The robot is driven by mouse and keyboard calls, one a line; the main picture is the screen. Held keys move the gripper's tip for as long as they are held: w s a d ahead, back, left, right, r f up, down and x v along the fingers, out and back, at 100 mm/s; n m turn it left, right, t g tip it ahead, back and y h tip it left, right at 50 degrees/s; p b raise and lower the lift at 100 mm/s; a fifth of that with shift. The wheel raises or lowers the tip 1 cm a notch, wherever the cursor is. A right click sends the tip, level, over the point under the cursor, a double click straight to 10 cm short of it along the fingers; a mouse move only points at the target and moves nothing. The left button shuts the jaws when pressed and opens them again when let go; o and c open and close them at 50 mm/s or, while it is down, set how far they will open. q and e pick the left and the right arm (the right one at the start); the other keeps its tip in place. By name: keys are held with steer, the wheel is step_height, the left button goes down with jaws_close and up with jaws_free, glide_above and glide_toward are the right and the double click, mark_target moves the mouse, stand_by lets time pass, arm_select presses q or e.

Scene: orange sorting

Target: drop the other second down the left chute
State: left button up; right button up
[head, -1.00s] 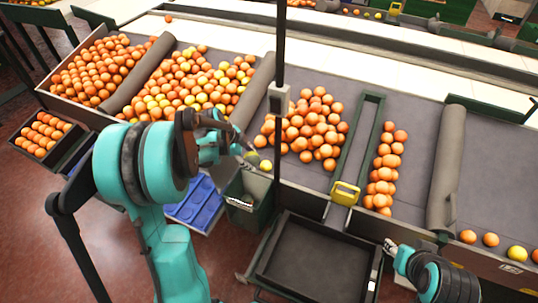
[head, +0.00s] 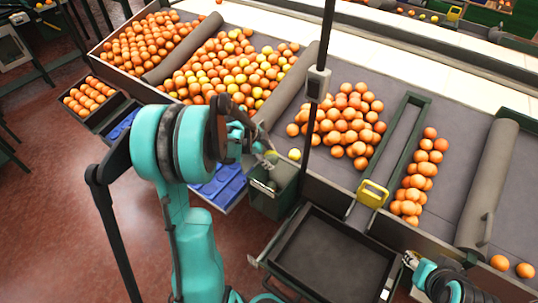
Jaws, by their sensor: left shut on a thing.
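My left gripper (head: 268,156) is shut on a small yellow-green fruit (head: 271,157), mostly hidden by the fingers. It is above the far rim of a dark green open-topped chute box (head: 262,207) at the table's front edge. Another yellow fruit (head: 295,154) lies on the grey table just right of the gripper, left of a pile of oranges (head: 345,122). My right gripper (head: 410,260) is at the lower right, beside the black tray; its fingers are too small to tell open from shut.
A black empty tray (head: 335,262) stands in front of the table. A thin black post (head: 318,85) rises near the chute. A yellow-handled green frame (head: 373,192) separates the pile from a row of oranges (head: 418,178). Blue trays (head: 222,187) lie below left.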

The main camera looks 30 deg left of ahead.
arm_select(q)
steer(key=shift+r, duration=0.1)
steer(key=o, duration=1.3)
steer(key=v, duration=1.2)
steer(key=s+d+n+t+y, duration=0.1)
steer(key=s+d+n, duration=0.3)
steer(key=d, duration=0.2)
steer(key=s+d+n+t+y, duration=0.1)
steer(key=s+d+n, duration=0.3)
steer(key=s+d, duration=0.1)
steer(key=s+d+n+b, duration=0.1)
steer(key=s+d+n, duration=0.3)
steer(key=d, duration=0.3)
steer(key=shift+s+d+n+t+y, duration=0.35)
steer(key=shift+s+n+t+y, duration=0.05)
steer(key=shift+n, duration=0.2)
